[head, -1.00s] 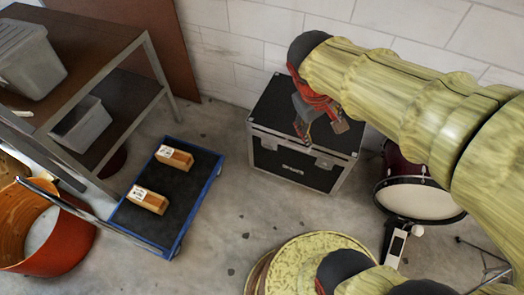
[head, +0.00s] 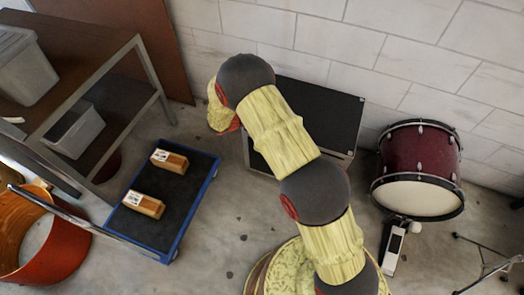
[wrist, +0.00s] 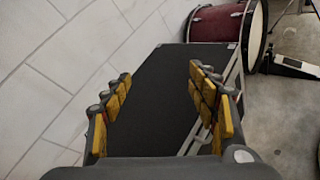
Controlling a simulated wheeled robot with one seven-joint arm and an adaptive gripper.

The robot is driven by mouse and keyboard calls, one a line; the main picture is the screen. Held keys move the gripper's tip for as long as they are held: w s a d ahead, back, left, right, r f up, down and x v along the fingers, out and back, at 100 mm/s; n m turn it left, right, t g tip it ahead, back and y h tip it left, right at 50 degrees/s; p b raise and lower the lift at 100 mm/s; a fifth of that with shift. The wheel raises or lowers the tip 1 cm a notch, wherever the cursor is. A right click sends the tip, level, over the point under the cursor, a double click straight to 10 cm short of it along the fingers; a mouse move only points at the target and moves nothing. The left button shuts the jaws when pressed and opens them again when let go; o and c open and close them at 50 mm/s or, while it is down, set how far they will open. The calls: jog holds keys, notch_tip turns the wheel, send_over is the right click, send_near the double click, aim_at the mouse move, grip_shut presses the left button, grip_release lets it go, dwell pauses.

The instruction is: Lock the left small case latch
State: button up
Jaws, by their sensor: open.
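The small case (head: 325,115) is black with silver edges and stands on the floor against the wall. Its lid is down. My arm crosses in front of it in the head view and hides most of its front, including the left latch. I cannot make out a latch there.
A dark red bass drum (head: 419,168) with a pedal (head: 395,245) stands right of the case. A blue-edged dolly (head: 183,220) with two small boxes lies left. A metal shelf (head: 95,95) and an orange drum shell (head: 40,240) stand farther left. The white wall is close behind the case.

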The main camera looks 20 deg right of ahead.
jog(key=a+f+n+t+y, duration=0.1)
jog(key=a+f+n+t, duration=0.3)
jog(key=f, duration=0.7)
jog(key=a+f+n+t+y, duration=0.1)
jog(key=a+f+n+t, duration=0.3)
jog(key=f, duration=0.8)
jog(key=a+f+n+t+y, duration=0.25)
jog(key=f+n, duration=0.35)
jog(key=f, duration=0.5)
jog(key=b+x, duration=0.2)
jog(key=x, duration=0.4)
jog(key=shift+w+d+r+t+h, duration=0.2)
jog(key=shift+d+r+t+h, duration=0.15)
jog(key=shift+t+h, duration=0.1)
jog(key=shift+c, duration=0.5)
jog(key=c, duration=1.1)
